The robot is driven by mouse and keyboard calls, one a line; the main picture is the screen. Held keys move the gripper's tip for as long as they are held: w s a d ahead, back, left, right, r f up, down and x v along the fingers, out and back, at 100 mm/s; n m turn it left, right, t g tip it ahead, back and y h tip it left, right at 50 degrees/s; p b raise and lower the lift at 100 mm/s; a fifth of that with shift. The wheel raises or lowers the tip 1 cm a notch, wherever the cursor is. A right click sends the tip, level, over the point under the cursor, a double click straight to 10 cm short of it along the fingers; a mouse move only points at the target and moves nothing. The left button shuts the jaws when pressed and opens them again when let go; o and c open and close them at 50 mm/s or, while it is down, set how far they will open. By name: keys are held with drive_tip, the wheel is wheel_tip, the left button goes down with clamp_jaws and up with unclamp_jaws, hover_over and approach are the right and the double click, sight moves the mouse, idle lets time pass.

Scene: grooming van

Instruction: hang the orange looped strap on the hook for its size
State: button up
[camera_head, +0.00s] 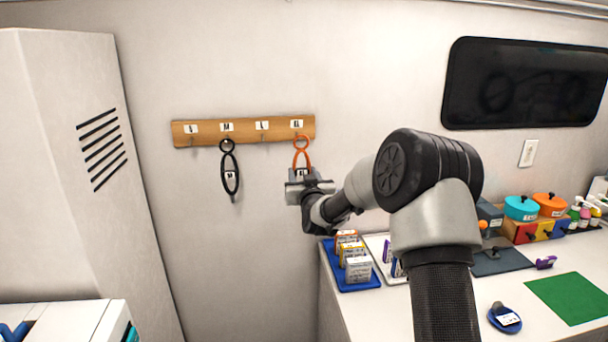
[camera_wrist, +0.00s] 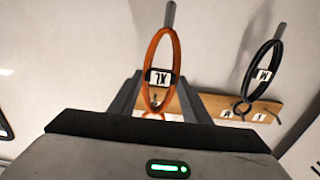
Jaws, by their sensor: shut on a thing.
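The orange looped strap (camera_head: 302,155) is upright in front of the right end of the wooden hook board (camera_head: 243,131), just below the label XL (camera_head: 298,124). Its tag reads XL in the wrist view, where the strap (camera_wrist: 153,47) stands between my fingers. My gripper (camera_head: 306,174) is shut on the strap's lower part, below the board. The strap's small top loop is level with the XL hook, but I cannot tell whether it is around the hook or in front of it.
A black looped strap (camera_head: 230,170) with an M tag hangs from the M hook, to the left. The S and L hooks are bare. A tall cabinet (camera_head: 75,180) stands left.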

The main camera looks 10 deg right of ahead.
sight(302, 172)
drive_tip(key=shift+w+f+p, duration=0.1)
drive_tip(key=shift+w+p, duration=0.85)
drive_tip(key=shift+w, duration=1.1)
drive_tip(key=shift+w+f+b, duration=0.25)
drive_tip(key=shift+b, duration=0.05)
drive_tip(key=shift+w+f+b, duration=0.35)
drive_tip(key=shift+w+b, duration=0.1)
drive_tip(key=shift+b, duration=0.65)
drive_tip(key=o, duration=1.2)
